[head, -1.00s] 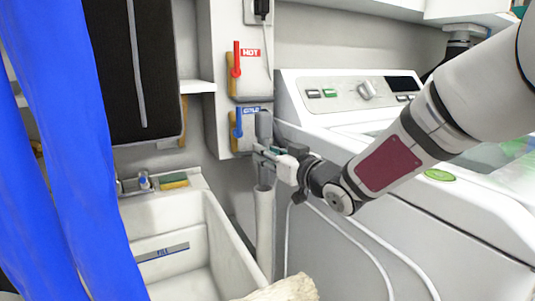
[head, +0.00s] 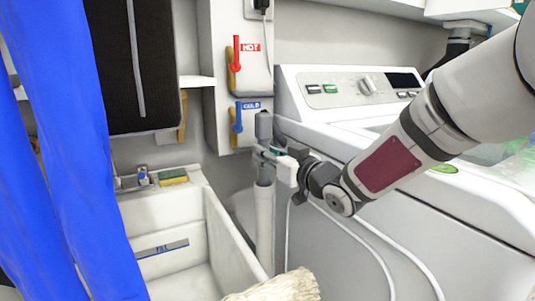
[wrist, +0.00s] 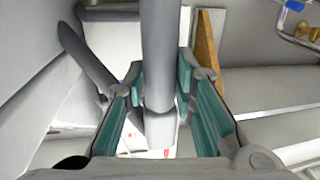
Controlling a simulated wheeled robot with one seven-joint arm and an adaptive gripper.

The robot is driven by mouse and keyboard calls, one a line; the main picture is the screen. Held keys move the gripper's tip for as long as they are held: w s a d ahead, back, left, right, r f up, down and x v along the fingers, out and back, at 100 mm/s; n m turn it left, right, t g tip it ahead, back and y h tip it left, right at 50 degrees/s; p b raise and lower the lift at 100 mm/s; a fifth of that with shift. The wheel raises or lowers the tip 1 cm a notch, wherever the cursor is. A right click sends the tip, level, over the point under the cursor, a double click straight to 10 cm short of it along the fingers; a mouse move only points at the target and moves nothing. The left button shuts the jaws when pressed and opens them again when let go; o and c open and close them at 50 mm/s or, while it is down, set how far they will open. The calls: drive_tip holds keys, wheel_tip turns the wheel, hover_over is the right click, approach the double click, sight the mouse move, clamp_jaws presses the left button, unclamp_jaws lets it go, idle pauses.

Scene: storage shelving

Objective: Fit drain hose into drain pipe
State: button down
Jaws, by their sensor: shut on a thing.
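The grey drain hose (head: 264,125) stands upright in the head view, in front of the wall panel. My gripper (head: 267,157) reaches in from the right and is shut on it. The light drain pipe (head: 264,222) stands upright directly below, beside the sink. The hose lines up closely with the pipe top, but I cannot tell whether its lower end is inside. In the wrist view the hose (wrist: 160,55) runs down between the teal finger pads of my gripper (wrist: 160,105). The pipe mouth is not clear there.
A deep utility sink (head: 232,235) is left of the pipe, with a sponge (head: 173,177) on its rim. A washing machine (head: 430,190) stands at the right. Red and blue valve handles (head: 237,118) are on the wall behind. Blue cloth (head: 70,150) hangs at the left.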

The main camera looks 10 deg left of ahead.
sight(267, 180)
drive_tip(key=shift+f+b, duration=2.75)
drive_tip(key=shift+f, duration=0.75)
drive_tip(key=c, duration=1.2)
unclamp_jaws()
drive_tip(key=shift+c, duration=0.2)
drive_tip(key=shift+f, duration=0.1)
drive_tip(key=shift+s, duration=0.1)
drive_tip(key=v, duration=1.2)
drive_tip(key=shift+d, duration=0.1)
